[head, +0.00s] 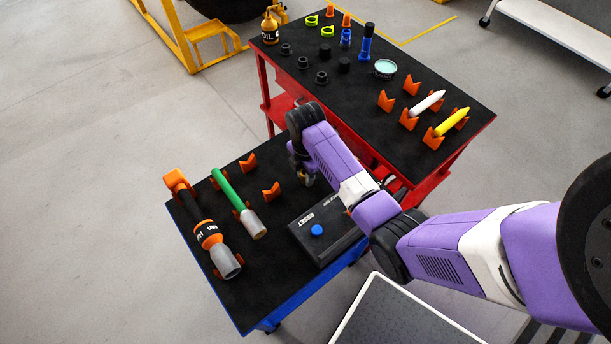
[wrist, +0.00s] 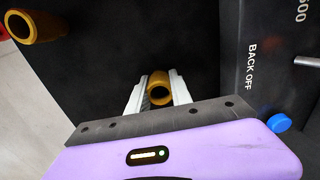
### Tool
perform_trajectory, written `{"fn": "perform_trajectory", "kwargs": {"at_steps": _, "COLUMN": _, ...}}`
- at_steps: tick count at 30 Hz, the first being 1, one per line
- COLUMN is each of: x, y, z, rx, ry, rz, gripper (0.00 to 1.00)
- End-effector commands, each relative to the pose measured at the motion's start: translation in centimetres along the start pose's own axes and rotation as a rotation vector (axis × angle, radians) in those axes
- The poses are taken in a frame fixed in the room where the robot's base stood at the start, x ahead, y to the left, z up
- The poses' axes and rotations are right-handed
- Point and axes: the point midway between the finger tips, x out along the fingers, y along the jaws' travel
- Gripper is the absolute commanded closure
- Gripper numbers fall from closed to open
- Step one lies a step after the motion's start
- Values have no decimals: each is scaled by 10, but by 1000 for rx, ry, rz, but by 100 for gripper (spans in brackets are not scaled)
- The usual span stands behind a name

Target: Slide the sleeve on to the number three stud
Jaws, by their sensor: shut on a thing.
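In the wrist view, my gripper (wrist: 158,92) has its two pale fingers shut on a short brass-coloured sleeve (wrist: 166,79). The sleeve's open round end faces the camera, with black surface behind it. In the head view, my gripper (head: 306,178) is low over the black-topped blue cart, left of a black box; my arm largely hides it, and I cannot make out the held sleeve. A second brass-coloured tube (wrist: 38,22) shows at the upper left of the wrist view, apart from my fingers. The number three stud is not visible in either view.
The black box (head: 327,233) with a blue button stands beside my gripper. A green-handled tool (head: 228,190) and a large orange-and-black tool (head: 209,235) lie at the cart's left. The red cart (head: 375,103) behind carries several small parts.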

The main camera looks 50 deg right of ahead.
Motion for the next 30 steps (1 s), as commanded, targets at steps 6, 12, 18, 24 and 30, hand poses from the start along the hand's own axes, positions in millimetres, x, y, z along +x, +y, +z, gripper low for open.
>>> {"fn": "perform_trajectory", "kwargs": {"at_steps": 6, "x": -3, "y": 0, "z": 0, "rx": 0, "ry": 0, "rz": 1, "gripper": 100}}
{"fn": "perform_trajectory", "kwargs": {"at_steps": 12, "x": -21, "y": 1, "z": 0, "rx": 0, "ry": 0, "rz": 3, "gripper": 100}}
{"fn": "perform_trajectory", "kwargs": {"at_steps": 18, "x": -69, "y": 2, "z": 0, "rx": -1, "ry": -1, "rz": 6, "gripper": 100}}
{"fn": "perform_trajectory", "kwargs": {"at_steps": 24, "x": -132, "y": 1, "z": 0, "rx": -1, "ry": -1, "rz": 4, "gripper": 100}}
{"fn": "perform_trajectory", "kwargs": {"at_steps": 30, "x": -171, "y": 0, "z": 0, "rx": 0, "ry": 0, "rz": 0, "gripper": 100}}
